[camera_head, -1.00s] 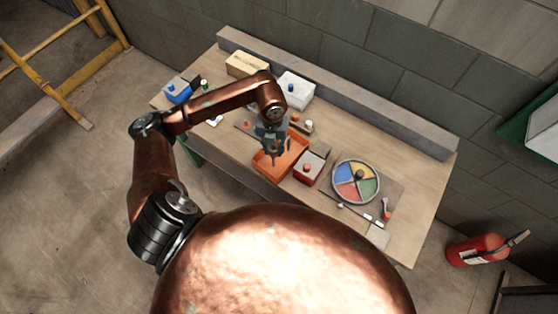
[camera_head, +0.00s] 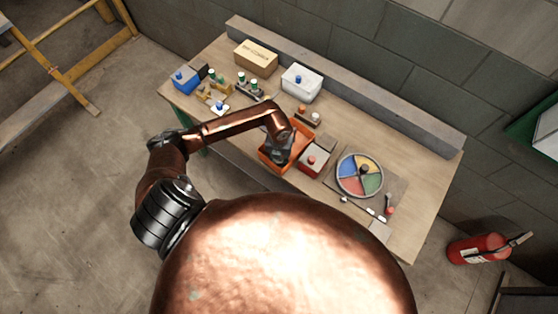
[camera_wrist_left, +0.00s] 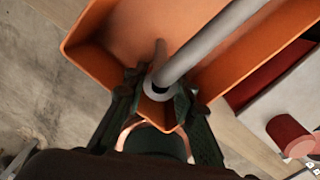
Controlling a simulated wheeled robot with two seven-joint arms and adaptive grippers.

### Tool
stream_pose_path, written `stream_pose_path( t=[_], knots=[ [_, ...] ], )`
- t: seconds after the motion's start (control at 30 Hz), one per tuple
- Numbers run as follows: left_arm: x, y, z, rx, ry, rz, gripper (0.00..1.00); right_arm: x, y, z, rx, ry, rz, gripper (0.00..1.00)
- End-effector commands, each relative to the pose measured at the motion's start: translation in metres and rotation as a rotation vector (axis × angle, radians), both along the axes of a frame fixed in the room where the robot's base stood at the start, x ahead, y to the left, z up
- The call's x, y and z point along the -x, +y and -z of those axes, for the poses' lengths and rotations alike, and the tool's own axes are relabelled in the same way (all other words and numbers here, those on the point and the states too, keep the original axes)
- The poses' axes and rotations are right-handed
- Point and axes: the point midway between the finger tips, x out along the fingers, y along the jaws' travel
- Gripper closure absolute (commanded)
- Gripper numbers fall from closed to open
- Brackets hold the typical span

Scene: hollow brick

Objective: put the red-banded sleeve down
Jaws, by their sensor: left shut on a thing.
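My left gripper (camera_head: 278,158) reaches down into the orange tray (camera_head: 311,131) on the workbench. In the left wrist view the gripper (camera_wrist_left: 160,95) is shut on a grey hollow sleeve (camera_wrist_left: 157,91), whose round open end shows between the fingertips. No red band can be made out on it from here. A long grey rod-like shape runs from the sleeve toward the upper right over the tray (camera_wrist_left: 82,35). Whether the sleeve touches the tray floor I cannot tell. My right gripper is not in view.
A red box (camera_head: 313,161) with a red knob stands close to the tray's right. Further right is a round dish with coloured sectors (camera_head: 348,181). A white box (camera_head: 301,84), a cardboard box (camera_head: 255,59) and a blue box (camera_head: 185,80) stand behind.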

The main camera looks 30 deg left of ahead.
Motion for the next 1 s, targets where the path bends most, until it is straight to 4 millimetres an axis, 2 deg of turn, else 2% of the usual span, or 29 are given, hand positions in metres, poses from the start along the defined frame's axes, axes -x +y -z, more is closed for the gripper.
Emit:
stream_pose_path(
  t=[0.07,0.4,0.43,0.53,0.83,1.0],
  knots=[
    [-0.001,0.0,0.006,0.001,-0.001,0.0,1.0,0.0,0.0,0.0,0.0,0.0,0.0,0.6],
    [-0.001,0.0,0.01,-0.001,-0.002,0.001,1.0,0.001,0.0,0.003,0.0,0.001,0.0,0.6],
    [-0.001,0.0,0.01,0.0,-0.001,0.001,0.74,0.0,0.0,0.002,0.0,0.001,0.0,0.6],
    [-0.001,0.0,0.009,0.0,-0.001,0.001,0.68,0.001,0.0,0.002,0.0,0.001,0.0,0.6],
    [-0.001,0.0,0.006,0.0,-0.002,0.001,0.68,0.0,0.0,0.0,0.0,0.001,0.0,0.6],
    [-0.002,0.001,-0.013,0.0,-0.004,0.002,0.68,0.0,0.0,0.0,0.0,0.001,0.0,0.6]
  ],
)
